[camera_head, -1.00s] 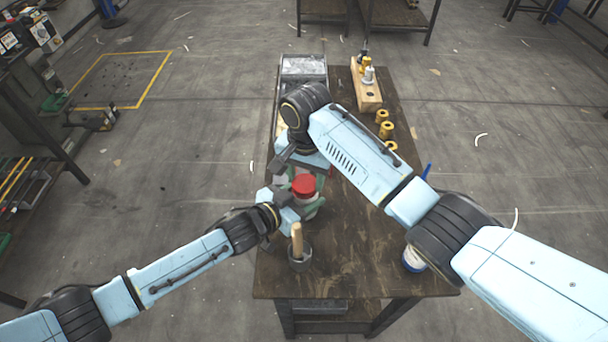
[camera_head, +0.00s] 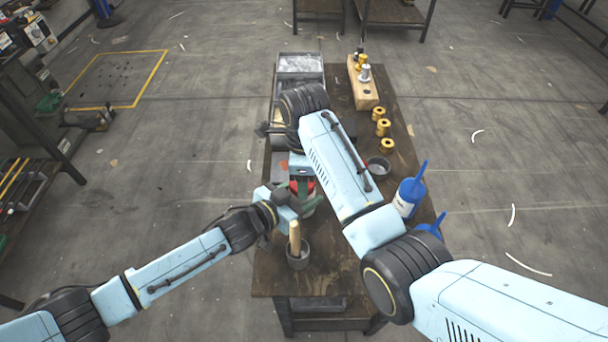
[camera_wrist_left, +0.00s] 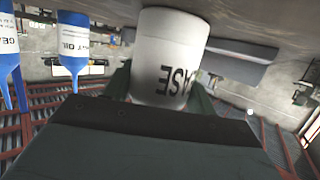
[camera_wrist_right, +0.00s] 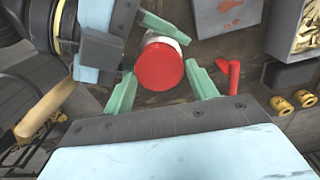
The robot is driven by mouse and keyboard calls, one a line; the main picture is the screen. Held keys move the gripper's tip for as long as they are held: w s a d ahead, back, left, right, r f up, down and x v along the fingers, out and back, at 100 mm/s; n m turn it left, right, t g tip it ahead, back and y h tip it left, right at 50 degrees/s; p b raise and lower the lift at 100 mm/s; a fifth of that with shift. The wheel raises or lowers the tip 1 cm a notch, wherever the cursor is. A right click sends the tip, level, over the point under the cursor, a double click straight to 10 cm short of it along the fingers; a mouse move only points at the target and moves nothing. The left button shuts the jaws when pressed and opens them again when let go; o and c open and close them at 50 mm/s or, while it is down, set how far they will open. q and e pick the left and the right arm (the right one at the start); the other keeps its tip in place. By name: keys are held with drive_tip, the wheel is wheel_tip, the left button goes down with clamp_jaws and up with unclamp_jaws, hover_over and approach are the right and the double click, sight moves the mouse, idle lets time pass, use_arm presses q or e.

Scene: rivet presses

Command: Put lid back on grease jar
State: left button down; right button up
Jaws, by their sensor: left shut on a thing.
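The grease jar (camera_wrist_left: 170,60) is white with black lettering, and in the head view it stands at the left side of the table. My left gripper (camera_head: 292,203) is shut around its side; its dark green fingers flank the jar in the left wrist view. The red lid (camera_wrist_right: 160,67) rests on top of the white jar (camera_wrist_right: 168,38) in the right wrist view; whether it is fully seated cannot be told. My right gripper (camera_wrist_right: 161,70) is open above it, with a green finger on each side of the lid and small gaps visible.
A grey cup with a wooden-handled brush (camera_head: 299,258) stands in front of the jar. A red tool (camera_wrist_right: 229,76) lies near the jar.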

drive_tip(key=shift+o, duration=1.3)
